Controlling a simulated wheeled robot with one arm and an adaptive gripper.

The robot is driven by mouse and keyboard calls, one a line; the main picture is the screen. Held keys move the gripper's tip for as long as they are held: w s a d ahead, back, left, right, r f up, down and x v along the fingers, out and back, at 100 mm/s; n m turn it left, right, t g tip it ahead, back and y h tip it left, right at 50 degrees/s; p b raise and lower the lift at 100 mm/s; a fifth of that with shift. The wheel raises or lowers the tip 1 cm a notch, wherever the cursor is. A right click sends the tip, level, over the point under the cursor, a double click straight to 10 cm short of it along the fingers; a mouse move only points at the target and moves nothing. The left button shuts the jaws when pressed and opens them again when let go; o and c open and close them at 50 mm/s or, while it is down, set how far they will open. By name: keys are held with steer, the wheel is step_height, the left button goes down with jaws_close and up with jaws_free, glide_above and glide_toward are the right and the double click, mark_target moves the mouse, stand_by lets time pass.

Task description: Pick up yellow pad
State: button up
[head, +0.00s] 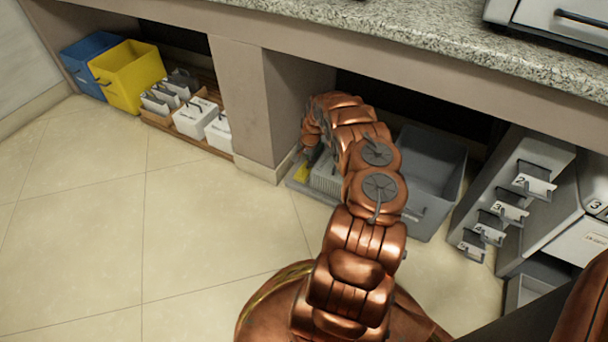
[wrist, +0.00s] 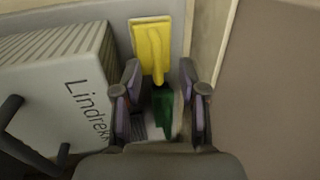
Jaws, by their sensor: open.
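The yellow pad (wrist: 150,36) shows in the wrist view at the top centre, a flat yellow rectangle with a raised handle-like strip, lying in a grey tray (wrist: 187,15). In the head view a bit of the yellow pad (head: 301,174) shows to the left of my arm, beneath the counter. My gripper (wrist: 157,75) is open, its two fingers spread, with the lower end of the yellow strip showing between the fingertips. I cannot tell whether the fingers touch it. A green item (wrist: 163,112) lies nearer, between the fingers. In the head view my arm mostly hides the gripper.
A white ribbed box marked "Lindrekk" (wrist: 62,80) stands close left of my gripper. A wall edge (wrist: 212,40) is close on the right. A grey bin (head: 432,170) and drawers (head: 510,200) stand right of my arm. The counter (head: 400,35) overhangs. Floor at left is clear.

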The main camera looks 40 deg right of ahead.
mark_target(302, 167)
steer(key=shift+w+f+b, duration=0.2)
steer(key=shift+f+b, duration=0.65)
steer(key=shift+f, duration=0.5)
steer(key=shift+w+f+b, duration=0.2)
steer(key=shift+f+b, duration=0.65)
steer(key=shift+f, duration=0.5)
jaws_close()
